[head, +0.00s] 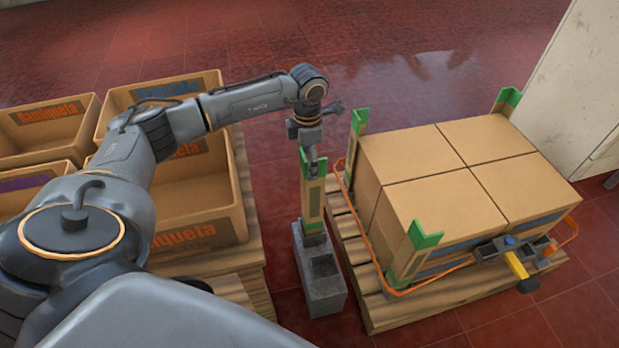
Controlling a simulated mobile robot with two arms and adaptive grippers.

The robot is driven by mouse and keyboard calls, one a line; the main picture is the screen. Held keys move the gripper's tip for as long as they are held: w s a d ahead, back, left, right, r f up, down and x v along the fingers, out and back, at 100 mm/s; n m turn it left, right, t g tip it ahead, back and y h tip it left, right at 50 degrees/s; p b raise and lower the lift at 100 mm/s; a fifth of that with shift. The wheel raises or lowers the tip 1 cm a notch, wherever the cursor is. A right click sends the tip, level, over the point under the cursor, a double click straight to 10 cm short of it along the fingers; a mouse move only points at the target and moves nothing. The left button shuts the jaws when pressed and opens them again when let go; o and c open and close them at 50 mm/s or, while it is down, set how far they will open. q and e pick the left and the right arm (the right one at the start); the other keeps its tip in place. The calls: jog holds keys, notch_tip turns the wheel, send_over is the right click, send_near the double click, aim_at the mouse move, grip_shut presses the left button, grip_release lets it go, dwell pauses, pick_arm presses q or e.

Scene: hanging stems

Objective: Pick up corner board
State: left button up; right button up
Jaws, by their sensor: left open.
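A corner board (313,207), tan with green edges, stands upright in a grey block (322,277) on the floor in the middle. My left gripper (312,166) comes down from above at the board's top end. It is open, and its fingers are at the board's upper edge. I cannot tell whether they touch it. Other green-topped corner boards stand at the stacked boxes: one at the back left (359,122), one at the back right (509,97) and one at the front (424,236). My right gripper is not in view.
Cardboard boxes (440,190) sit on a wooden pallet (440,294) at the right, with a loose orange strap (408,291) and a tool with a yellow handle (515,264). Open cartons (195,232) stand at the left. Red floor between them is narrow. A pale cabinet (580,90) is far right.

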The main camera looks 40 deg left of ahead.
pick_arm(q)
notch_tip(320, 180, down, 5)
jog(key=shift+b, duration=0.5)
jog(key=shift+r, duration=0.1)
jog(key=c, duration=1)
